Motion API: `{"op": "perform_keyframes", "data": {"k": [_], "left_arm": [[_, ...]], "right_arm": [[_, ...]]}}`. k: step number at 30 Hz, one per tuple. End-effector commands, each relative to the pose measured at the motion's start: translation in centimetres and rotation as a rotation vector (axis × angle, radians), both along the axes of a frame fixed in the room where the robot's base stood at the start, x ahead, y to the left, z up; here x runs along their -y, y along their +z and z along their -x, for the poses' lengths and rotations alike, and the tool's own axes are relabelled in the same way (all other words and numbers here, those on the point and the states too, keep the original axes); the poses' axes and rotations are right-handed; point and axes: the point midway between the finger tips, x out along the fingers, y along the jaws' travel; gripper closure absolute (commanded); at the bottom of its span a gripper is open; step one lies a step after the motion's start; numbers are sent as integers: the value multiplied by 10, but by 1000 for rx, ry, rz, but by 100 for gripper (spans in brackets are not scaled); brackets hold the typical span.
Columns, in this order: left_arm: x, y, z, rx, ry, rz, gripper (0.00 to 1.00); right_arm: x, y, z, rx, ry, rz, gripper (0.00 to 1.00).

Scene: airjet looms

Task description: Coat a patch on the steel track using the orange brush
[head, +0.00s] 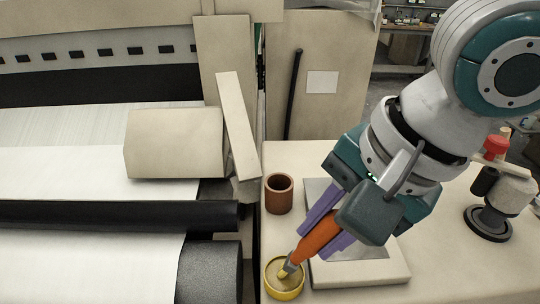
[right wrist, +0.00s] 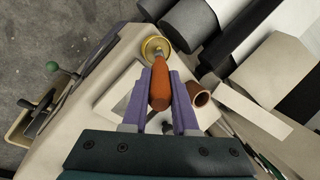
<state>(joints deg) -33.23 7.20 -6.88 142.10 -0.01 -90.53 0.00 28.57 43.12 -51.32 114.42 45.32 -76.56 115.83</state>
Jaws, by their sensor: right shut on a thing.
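My right gripper (head: 314,242) has purple fingers shut on the orange brush (head: 318,236), which is tilted with its tip down to the left. The brush tip is at the open top of a yellow tin (head: 284,291); I cannot tell how deep it reaches. In the right wrist view, the brush (right wrist: 160,88) lies between the fingers and points at the tin (right wrist: 146,50). A pale block with a grey metal face, apparently the steel track (head: 368,252), lies under the gripper, partly hidden by it. My left gripper is not in view.
A brown cup (head: 279,194) stands behind the tin, left of the block. A device with a black base and red top (head: 495,146) stands at the right of the table (head: 455,262). The loom with black rollers (head: 120,215) borders the table's left side.

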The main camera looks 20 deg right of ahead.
Motion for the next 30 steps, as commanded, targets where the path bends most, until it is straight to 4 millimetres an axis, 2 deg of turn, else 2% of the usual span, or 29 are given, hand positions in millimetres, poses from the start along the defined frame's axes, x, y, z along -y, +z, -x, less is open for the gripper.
{"op": "perform_keyframes", "data": {"k": [30], "left_arm": [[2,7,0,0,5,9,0]], "right_arm": [[1,-2,1,-4,0,3,100]]}}
